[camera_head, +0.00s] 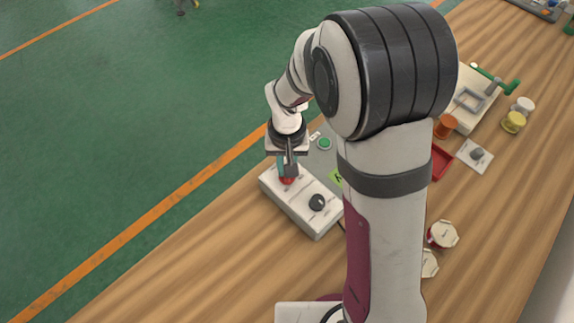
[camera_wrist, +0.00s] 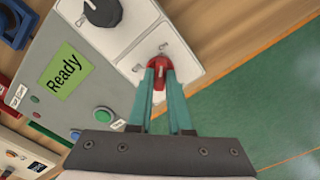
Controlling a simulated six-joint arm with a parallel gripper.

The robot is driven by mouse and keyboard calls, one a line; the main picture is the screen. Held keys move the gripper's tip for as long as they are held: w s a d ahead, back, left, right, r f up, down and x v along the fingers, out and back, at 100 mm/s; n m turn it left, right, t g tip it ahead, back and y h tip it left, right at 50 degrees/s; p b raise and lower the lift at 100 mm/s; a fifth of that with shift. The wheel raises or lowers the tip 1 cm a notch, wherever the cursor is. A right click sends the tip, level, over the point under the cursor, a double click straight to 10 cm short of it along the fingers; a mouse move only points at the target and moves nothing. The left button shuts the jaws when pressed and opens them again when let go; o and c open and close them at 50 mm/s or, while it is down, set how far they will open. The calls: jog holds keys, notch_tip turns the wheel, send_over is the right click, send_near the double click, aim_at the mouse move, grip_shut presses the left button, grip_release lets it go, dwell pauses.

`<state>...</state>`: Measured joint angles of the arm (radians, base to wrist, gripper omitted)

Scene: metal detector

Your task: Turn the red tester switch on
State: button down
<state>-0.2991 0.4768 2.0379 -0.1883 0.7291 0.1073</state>
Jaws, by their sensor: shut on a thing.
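The red tester switch (camera_wrist: 160,70) is a small red knob on the white tester box (camera_wrist: 135,42). In the head view the box (camera_head: 300,205) lies near the table's left edge and the switch (camera_head: 287,181) shows at its far left end. My gripper (camera_wrist: 160,72) points down at the switch, its two teal fingers closed around the knob. In the head view my gripper (camera_head: 287,172) hides part of the switch. A black dial (camera_wrist: 102,10) sits on the same box, apart from my fingers.
A grey panel with a green "Ready" label (camera_wrist: 63,70) and a green button (camera_wrist: 103,114) stands beside the box. A red tray (camera_head: 440,162), spools and a white fixture (camera_head: 468,100) lie to the right. The green floor lies beyond the table edge.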

jog(key=shift+w, duration=0.1)
dwell(0.4)
jog(key=c, duration=0.8)
grip_release()
jog(key=shift+c, duration=0.2)
notch_tip(320, 180, up, 16)
jog(key=shift+f, duration=0.1)
jog(key=s+d+f+m+y, duration=0.1)
jog(key=s+d+m, duration=0.1)
jog(key=s, duration=0.8)
jog(key=s+d+f+m, duration=0.1)
jog(key=s+d+m, duration=0.2)
jog(key=s, duration=0.8)
jog(key=shift+d+m+y, duration=0.3)
jog(key=shift+d+y, duration=0.1)
jog(key=shift+d, duration=0.6)
